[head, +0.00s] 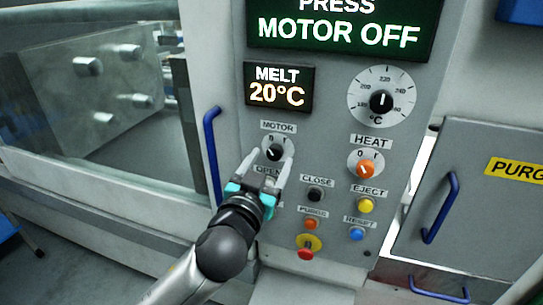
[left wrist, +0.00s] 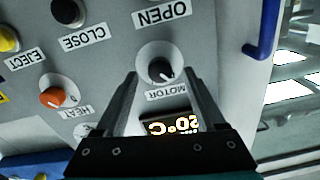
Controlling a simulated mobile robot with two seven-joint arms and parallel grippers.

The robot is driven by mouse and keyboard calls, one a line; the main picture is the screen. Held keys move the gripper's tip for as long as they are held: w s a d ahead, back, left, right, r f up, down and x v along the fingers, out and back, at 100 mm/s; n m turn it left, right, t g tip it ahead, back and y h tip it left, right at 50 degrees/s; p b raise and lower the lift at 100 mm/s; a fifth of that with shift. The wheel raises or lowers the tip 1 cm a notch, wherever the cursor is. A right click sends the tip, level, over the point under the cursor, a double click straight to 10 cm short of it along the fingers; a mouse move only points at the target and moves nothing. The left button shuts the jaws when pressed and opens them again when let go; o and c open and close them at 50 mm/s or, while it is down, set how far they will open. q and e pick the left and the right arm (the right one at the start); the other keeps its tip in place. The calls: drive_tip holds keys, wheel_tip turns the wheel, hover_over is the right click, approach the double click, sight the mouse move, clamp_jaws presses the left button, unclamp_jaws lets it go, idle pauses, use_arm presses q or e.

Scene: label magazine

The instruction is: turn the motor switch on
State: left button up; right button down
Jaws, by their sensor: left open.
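The motor switch (head: 273,151) is a black rotary knob on a pale round dial under the MOTOR label. It also shows in the left wrist view (left wrist: 160,68), which sees the panel nearly upside down. Its white mark seems to point to the 0 side. My left gripper (head: 269,160) is open in front of the panel, its two fingers reaching toward the switch. In the left wrist view the fingertips lie to either side of the knob, with gaps visible; I cannot tell their depth. My right gripper is not in view.
The orange heat knob (head: 366,169) is right of the switch, and the black close button (head: 315,194) is below right. A red emergency button (head: 306,253) sits lower. A blue handle (head: 212,155) stands to the left.

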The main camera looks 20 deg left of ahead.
use_arm(q)
drive_tip(key=shift+w, duration=0.75)
clamp_jaws()
